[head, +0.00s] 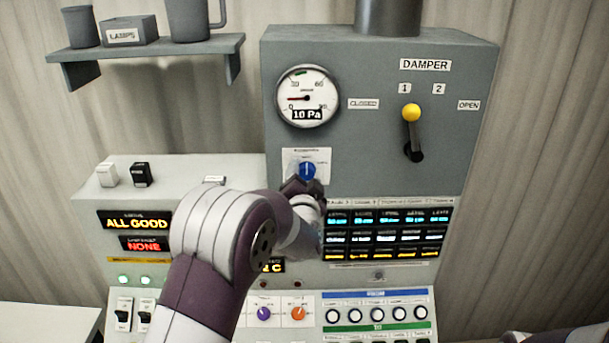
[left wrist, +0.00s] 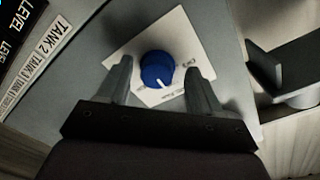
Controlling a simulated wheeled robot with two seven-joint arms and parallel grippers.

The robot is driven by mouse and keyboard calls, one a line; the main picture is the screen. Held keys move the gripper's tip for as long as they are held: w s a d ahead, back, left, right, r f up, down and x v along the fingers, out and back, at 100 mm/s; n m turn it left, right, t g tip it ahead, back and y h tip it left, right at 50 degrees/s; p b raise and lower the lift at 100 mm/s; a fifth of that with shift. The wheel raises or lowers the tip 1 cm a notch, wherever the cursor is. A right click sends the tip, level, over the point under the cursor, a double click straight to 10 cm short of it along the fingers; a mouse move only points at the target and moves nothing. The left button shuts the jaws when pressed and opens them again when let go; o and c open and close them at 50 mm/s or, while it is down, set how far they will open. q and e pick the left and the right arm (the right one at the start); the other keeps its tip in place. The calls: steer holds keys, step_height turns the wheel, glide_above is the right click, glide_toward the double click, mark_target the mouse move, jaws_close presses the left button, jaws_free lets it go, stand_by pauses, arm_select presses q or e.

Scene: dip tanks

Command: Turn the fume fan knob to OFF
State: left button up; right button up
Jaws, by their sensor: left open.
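The blue fan knob (head: 307,170) sits on a white label plate (head: 321,155) on the grey cabinet, below the round gauge. It also shows in the left wrist view (left wrist: 157,69), with a white pointer line toward the bottom of that picture. The plate's lettering is too small to read. My left gripper (head: 303,187) is at the knob from below. In the left wrist view its two fingers (left wrist: 158,82) stand open, one on each side of the knob, with a gap on both sides. My right gripper is not in view; part of my right arm shows at the lower right corner.
The gauge (head: 307,97) reads 10 Pa. A yellow-tipped damper lever (head: 411,113) stands to the right of the knob. A lit display panel (head: 388,233) is below right, and a lower panel holds purple (head: 264,313) and orange (head: 299,313) knobs. A shelf (head: 150,52) hangs upper left.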

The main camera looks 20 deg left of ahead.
arm_select(q)
steer(key=shift+w+d+f, duration=0.1)
steer(key=shift+w, duration=0.2)
steer(key=shift+c, duration=0.9)
steer(key=shift+f, duration=0.1)
steer(key=c, duration=0.9)
steer(key=shift+f+b, duration=0.2)
steer(key=shift+b, duration=0.3)
steer(key=shift+d+f+n+b, duration=0.1)
steer(key=shift+n+b, duration=2.9)
steer(key=shift+b, duration=0.25)
steer(key=shift+d+f+n+b, duration=0.1)
steer(key=shift+n+b, duration=2.9)
steer(key=shift+b, duration=0.25)
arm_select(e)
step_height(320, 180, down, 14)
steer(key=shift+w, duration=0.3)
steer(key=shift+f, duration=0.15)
arm_select(q)
steer(key=shift+r, duration=0.1)
